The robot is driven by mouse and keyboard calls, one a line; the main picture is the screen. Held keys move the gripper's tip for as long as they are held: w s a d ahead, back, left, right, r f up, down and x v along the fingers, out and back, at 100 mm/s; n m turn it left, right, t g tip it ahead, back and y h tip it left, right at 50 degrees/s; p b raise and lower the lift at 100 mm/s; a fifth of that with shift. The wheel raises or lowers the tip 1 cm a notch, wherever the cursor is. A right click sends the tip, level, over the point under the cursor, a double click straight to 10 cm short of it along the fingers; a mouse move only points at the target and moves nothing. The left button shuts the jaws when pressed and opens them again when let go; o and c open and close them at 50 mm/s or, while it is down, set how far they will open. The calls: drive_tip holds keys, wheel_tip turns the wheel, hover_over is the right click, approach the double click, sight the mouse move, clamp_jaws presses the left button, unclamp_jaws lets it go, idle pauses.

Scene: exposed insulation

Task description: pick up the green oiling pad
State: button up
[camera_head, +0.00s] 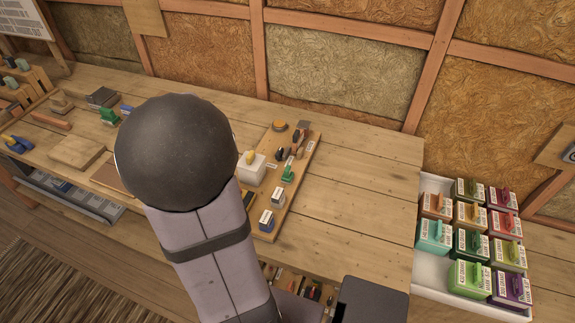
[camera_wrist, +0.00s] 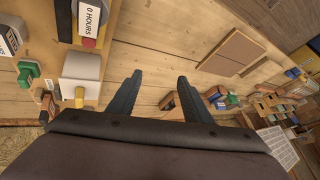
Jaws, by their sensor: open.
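Two small green items could be the oiling pad; I cannot tell which. One green piece (camera_head: 288,173) stands on the wooden board right of my arm, beside a white block with a yellow top (camera_head: 251,168); it also shows in the wrist view (camera_wrist: 28,73) at far left. The other green piece (camera_head: 108,116) lies on the bench left of my arm and appears at right in the wrist view (camera_wrist: 232,99). My gripper (camera_wrist: 160,77) is open and empty above bare bench planks, between the two. In the head view my arm hides it.
The wooden board (camera_head: 299,185) carries several small tools and labelled blocks. A white crate (camera_head: 428,262) of coloured labelled boxes stands at the right. A flat wooden block (camera_head: 77,152) lies at the left. Bare planks (camera_head: 360,190) are clear right of the board.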

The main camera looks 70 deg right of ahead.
drive_tip(key=s+d+r+m+h+p, duration=0.1)
drive_tip(key=s+d+r+m, duration=0.15)
drive_tip(key=d, duration=0.25)
drive_tip(key=s+d+r+m+h, duration=0.1)
drive_tip(key=s+d+m, duration=0.15)
drive_tip(key=d, duration=0.25)
drive_tip(key=n+g+y+p, duration=0.2)
drive_tip(key=g+p, duration=0.2)
drive_tip(key=g, duration=0.1)
hover_over(287, 169)
drive_tip(key=a, duration=0.2)
wheel_tip(287, 169, down, 5)
drive_tip(key=shift+a+x, duration=0.15)
drive_tip(key=shift+x, duration=0.65)
drive_tip(key=shift+a+x, duration=0.2)
drive_tip(key=shift+x, duration=2.85)
drive_tip(key=c, duration=1.1)
